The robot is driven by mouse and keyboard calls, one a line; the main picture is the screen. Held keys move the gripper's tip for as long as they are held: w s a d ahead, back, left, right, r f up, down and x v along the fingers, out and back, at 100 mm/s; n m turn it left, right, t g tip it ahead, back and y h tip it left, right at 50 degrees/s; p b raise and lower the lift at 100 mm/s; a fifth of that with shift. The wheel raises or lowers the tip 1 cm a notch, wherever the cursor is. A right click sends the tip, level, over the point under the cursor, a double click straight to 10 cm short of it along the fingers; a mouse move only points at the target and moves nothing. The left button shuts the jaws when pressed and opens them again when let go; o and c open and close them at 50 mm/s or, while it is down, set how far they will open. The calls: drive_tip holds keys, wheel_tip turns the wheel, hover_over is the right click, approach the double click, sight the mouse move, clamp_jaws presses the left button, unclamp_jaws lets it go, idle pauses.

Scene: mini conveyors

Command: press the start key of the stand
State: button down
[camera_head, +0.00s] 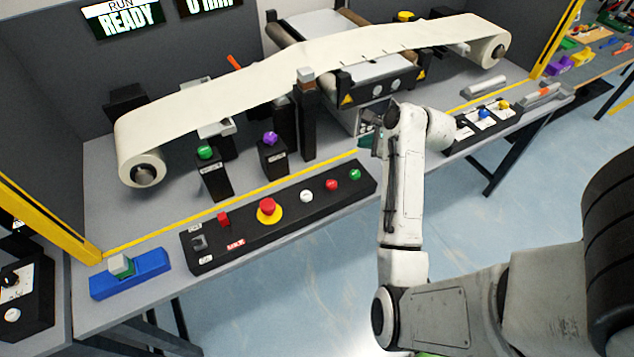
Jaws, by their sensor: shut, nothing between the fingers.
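A black control panel (290,222) lies along the front edge of the stand. On it are a green button (355,174) at the right end, a red button (331,184), a white button (306,196), a red mushroom button on a yellow base (267,207), and a red and a grey switch at the left. Their labels are too small to read, so I cannot tell which one is the start key. My gripper (366,142) is shut and empty, behind and slightly right of the green button, apart from it. My wrist hides part of it.
A cream belt (300,80) runs between two rolls behind the panel. Posts with a green knob (205,152) and a purple knob (271,138) stand in front of it. A blue block (130,275) lies left. A screen (122,17) reads READY. Open floor lies in front.

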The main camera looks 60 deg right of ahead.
sight(358, 175)
drive_tip(key=shift+w+a+m, duration=0.3)
drive_tip(key=shift+w+a, duration=0.05)
drive_tip(key=shift+w, duration=0.1)
wheel_tip(358, 175, down, 9)
drive_tip(key=b, duration=0.8)
drive_tip(key=shift+r, duration=0.15)
idle(1.7)
drive_tip(key=shift+f, duration=0.4)
drive_tip(key=shift+f+b, duration=0.45)
drive_tip(key=shift+b, duration=0.05)
idle(0.8)
drive_tip(key=shift+r, duration=0.15)
drive_tip(key=shift+r+p, duration=0.75)
drive_tip(key=shift+p, duration=0.15)
